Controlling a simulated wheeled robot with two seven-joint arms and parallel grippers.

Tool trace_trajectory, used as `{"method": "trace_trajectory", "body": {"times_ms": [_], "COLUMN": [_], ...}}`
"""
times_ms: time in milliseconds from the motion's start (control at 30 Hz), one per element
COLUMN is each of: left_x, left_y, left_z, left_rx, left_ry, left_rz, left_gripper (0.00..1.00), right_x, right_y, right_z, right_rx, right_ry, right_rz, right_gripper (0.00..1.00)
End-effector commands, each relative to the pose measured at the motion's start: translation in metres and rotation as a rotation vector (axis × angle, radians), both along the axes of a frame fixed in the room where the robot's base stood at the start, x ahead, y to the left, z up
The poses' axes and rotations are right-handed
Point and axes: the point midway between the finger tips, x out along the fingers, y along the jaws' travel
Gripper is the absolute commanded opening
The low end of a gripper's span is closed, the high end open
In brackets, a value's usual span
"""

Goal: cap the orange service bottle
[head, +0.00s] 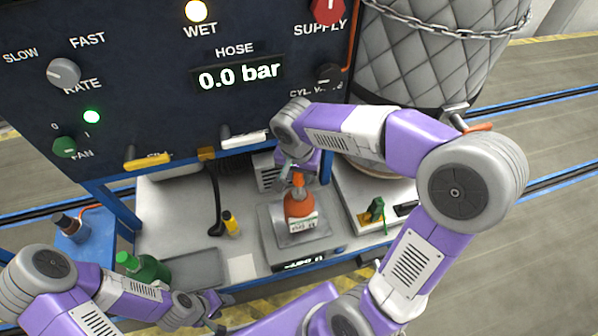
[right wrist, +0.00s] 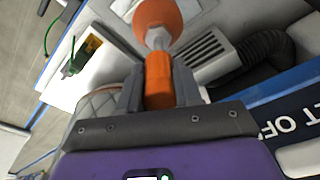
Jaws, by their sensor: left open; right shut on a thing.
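The orange service bottle (head: 300,207) stands upright on the grey scale plate (head: 318,236) in the head view. Its rounded body (right wrist: 158,14) and pale tapering neck (right wrist: 157,40) show at the top of the right wrist view. My right gripper (right wrist: 158,82) is shut on an orange cap (right wrist: 158,70), in line with the neck. The cap (head: 298,180) also shows just above the bottle in the head view. The cap's edge meets the neck in the picture; I cannot tell whether it is seated. My left gripper (head: 224,312) is open and empty at the bottom, away from the bottle.
A green bottle (head: 146,268) lies left of the scale, beside a grey tray (head: 194,271). A yellow-and-black object (head: 231,222) is near a black hose (head: 215,200). A green item (head: 376,208) is on the right. The control panel (head: 150,90) overhangs the bench.

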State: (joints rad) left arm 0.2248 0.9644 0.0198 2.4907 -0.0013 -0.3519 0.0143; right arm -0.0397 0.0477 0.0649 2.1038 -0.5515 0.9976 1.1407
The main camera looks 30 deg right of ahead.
Motion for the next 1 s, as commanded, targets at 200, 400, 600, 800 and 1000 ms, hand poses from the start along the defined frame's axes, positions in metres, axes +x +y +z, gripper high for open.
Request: {"method": "trace_trajectory", "body": {"times_ms": [200,400,600,800,1000], "left_x": [0.000,0.000,0.000,0.000,0.000], "left_y": [0.000,0.000,0.000,0.000,0.000], "left_z": [-0.002,-0.002,-0.006,-0.011,-0.015], "left_rx": [0.000,0.000,0.000,0.000,0.000], "left_ry": [0.000,0.000,0.000,0.000,0.000], "left_rz": [0.000,0.000,0.000,0.000,0.000], "left_gripper": [0.49,0.49,0.49,0.49,0.49], "right_x": [0.000,0.000,0.000,0.000,0.000], "right_y": [0.000,0.000,0.000,0.000,0.000], "right_z": [0.000,0.000,-0.005,-0.010,-0.015], "right_rx": [0.001,0.001,0.001,0.001,0.001], "right_ry": [0.001,0.000,0.000,0.000,0.000], "right_rz": [0.005,0.004,0.004,0.004,0.004], "right_gripper": [0.05,0.05,0.05,0.05,0.05]}}
